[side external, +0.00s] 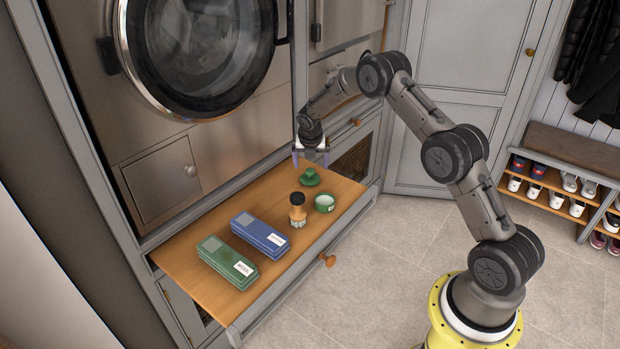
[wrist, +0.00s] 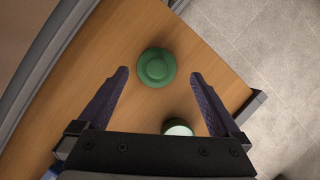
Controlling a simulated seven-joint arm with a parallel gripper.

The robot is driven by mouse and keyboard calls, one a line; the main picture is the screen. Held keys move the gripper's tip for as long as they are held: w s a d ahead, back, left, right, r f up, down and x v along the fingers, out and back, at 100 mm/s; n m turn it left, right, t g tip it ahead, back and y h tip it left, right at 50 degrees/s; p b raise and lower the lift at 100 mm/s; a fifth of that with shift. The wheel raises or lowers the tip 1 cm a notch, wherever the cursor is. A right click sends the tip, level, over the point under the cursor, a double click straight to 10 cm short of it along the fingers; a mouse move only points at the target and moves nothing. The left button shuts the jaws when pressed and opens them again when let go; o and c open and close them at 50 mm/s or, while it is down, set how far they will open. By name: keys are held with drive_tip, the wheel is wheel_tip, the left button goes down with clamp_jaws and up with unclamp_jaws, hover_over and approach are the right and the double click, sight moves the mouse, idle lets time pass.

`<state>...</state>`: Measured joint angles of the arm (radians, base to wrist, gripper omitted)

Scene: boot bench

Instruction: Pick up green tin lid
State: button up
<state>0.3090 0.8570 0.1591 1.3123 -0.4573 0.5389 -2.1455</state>
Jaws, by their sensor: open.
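The green tin lid (side external: 308,177) lies on the wooden pull-out shelf (side external: 340,189) near its far end. It is round with a raised knob, and in the wrist view the lid (wrist: 156,68) shows just beyond and between the fingertips. My gripper (side external: 311,158) is open and empty above the lid; in the wrist view its two fingers (wrist: 160,75) are spread wide. The lid appears apart from both fingers. The open green tin (side external: 325,203) stands beside the lid, toward the shelf's front edge; it also shows in the wrist view (wrist: 178,128), partly hidden by my gripper.
A brush with a wooden handle (side external: 297,208) stands next to the tin. A blue box (side external: 259,235) and a green box (side external: 228,261) lie at the near end. The cabinet front with a round door (side external: 200,55) rises behind the shelf. A shoe rack (side external: 565,180) stands far right.

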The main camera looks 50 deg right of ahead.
sight(310, 171)
drive_tip(key=shift+a+x, duration=0.2)
drive_tip(key=shift+x, duration=1.2)
drive_tip(key=shift+a+x, duration=0.15)
drive_tip(key=shift+x, duration=1.25)
drive_tip(key=shift+f, duration=0.1)
drive_tip(key=c, duration=1.1)
